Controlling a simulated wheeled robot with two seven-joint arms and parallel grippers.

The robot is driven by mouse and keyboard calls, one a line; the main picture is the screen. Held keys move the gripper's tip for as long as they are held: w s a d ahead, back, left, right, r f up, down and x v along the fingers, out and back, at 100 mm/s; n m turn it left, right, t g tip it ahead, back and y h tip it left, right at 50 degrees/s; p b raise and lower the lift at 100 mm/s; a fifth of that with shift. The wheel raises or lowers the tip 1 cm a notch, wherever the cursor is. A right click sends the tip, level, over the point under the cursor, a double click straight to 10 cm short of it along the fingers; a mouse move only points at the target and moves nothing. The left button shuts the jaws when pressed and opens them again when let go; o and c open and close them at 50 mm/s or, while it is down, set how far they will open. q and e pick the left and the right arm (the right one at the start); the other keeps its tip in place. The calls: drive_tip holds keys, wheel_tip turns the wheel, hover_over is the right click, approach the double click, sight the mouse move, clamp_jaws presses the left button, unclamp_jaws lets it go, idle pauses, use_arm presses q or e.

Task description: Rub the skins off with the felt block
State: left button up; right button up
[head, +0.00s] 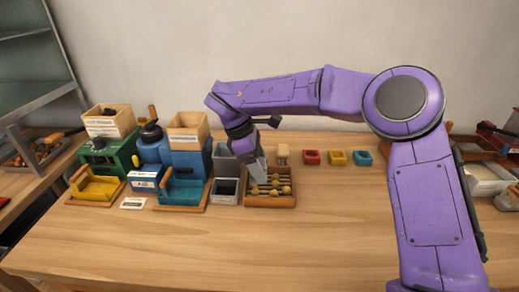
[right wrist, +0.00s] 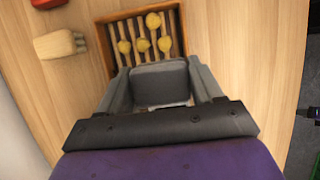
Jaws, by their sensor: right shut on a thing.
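My right gripper (head: 256,158) reaches in from the right and points down over the wooden tray. It is shut on a grey felt block (right wrist: 160,82), which sits between its fingers in the right wrist view. In the head view the block (head: 259,170) hangs at the tray's back left part; I cannot tell whether it touches anything there. The slatted wooden tray (head: 270,202) holds several yellowish chestnuts (right wrist: 153,21) lying on its slats. The gripper and block hide part of the tray. My left gripper is not in view.
Left of the tray stand a grey bin (head: 224,190), a blue machine with a teal tray (head: 182,192) and a green machine with a yellow tray (head: 95,188). A pale brush-like piece (head: 283,153) and red (head: 312,157), yellow and teal blocks lie behind. The front table is clear.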

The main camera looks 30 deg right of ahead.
sight(263, 162)
wheel_tip(263, 162, up, 2)
drive_tip(key=shift+w+p, duration=0.1)
drive_tip(key=shift+p, duration=0.3)
drive_tip(key=shift+r+p, duration=0.45)
drive_tip(key=shift+r, duration=0.3)
drive_tip(key=shift+f, duration=0.1)
